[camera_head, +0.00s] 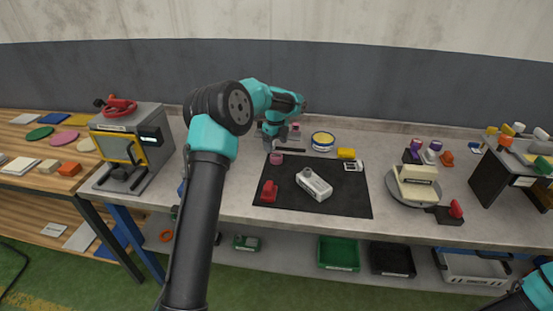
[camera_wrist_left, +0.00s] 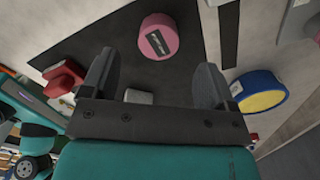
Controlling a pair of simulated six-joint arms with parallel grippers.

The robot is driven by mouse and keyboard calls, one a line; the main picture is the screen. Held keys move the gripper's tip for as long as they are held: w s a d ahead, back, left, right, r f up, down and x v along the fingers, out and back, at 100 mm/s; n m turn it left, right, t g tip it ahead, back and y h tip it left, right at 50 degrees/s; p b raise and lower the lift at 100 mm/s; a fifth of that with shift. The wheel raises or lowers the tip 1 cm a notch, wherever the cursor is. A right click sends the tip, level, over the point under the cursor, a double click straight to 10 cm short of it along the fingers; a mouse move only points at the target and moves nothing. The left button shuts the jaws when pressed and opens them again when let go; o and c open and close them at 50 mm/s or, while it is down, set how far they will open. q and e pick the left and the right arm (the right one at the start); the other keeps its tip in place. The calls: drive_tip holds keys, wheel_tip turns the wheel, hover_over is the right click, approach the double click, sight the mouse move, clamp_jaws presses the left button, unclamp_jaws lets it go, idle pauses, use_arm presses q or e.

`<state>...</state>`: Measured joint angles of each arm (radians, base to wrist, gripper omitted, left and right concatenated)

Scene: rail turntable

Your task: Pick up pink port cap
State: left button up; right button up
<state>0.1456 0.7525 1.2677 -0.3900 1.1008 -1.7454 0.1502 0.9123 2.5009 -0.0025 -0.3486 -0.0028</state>
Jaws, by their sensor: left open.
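The pink port cap (camera_head: 276,158) is a short round pink piece near the back left corner of the black mat. In the left wrist view the pink cap (camera_wrist_left: 158,37) shows a dark label on its side and lies beyond the fingertips, roughly between them. My left gripper (camera_head: 268,142) is just behind the cap in the head view, apart from it. Its two fingers (camera_wrist_left: 155,75) are spread with nothing held between them. My right gripper is out of view; only part of my right arm shows at the lower right corner.
The black mat (camera_head: 340,204) also carries a red piece (camera_head: 269,191) and a white device (camera_head: 314,183). A blue and yellow tin (camera_head: 322,141) stands right of the gripper. Another pink object (camera_head: 295,128) stands behind it. A grey press (camera_head: 140,150) is at left.

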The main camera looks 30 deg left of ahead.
sight(275, 155)
use_arm(q)
drive_tip(key=shift+f, duration=0.6)
drive_tip(key=shift+f, duration=0.1)
drive_tip(key=shift+f, duration=2.5)
drive_tip(key=shift+c, duration=0.5)
drive_tip(key=c, duration=0.9)
drive_tip(key=shift+o, duration=0.2)
wheel_tip(275, 155, up, 10)
